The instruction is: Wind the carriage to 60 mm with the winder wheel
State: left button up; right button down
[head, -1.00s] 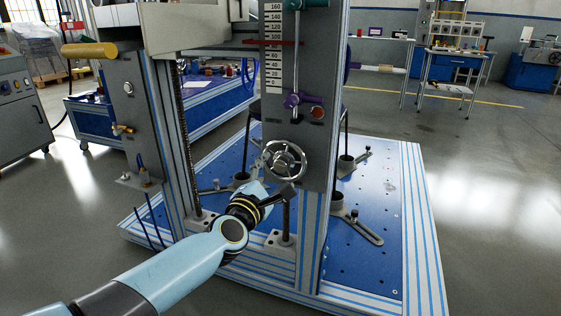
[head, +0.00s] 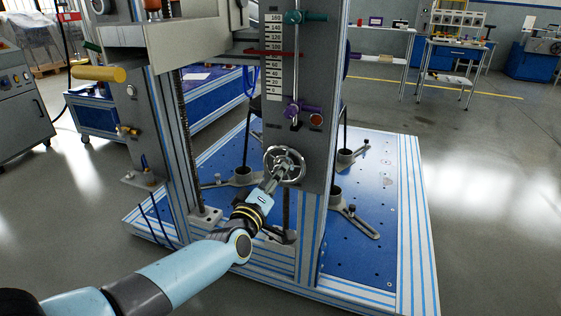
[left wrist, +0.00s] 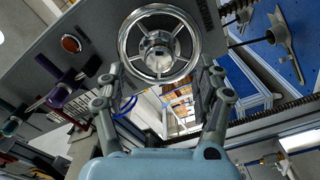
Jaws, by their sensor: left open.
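The winder wheel (head: 285,163) is a chrome handwheel with spokes, low on the front of the grey column. It also shows in the left wrist view (left wrist: 159,45), facing the camera. My left gripper (head: 277,178) is open and empty at the lower part of the wheel. In the left wrist view its fingers (left wrist: 161,82) are spread to either side, just below the rim; contact cannot be told. A scale (head: 273,75) runs up the column, and a red bar (head: 272,53) crosses it near the 100 mark. My right gripper is not in view.
A purple clamp (head: 300,109) and a red button (head: 316,120) sit above the wheel, with a teal clamp (head: 305,17) higher. A yellow handle (head: 98,74) juts out at left. The blue base plate (head: 370,190) carries slotted feet.

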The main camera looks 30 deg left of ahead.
pick_arm(q)
jog(key=m+p, duration=0.1)
jog(key=m, duration=0.3)
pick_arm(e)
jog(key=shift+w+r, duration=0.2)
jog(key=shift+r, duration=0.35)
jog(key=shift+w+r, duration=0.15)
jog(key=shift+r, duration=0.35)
pick_arm(q)
jog(key=shift+b+x, duration=1.05)
jog(key=shift+x, duration=1.3)
jog(key=shift+w+a+r, duration=0.1)
jog(key=shift+w+r, duration=0.2)
jog(key=shift+w, duration=0.05)
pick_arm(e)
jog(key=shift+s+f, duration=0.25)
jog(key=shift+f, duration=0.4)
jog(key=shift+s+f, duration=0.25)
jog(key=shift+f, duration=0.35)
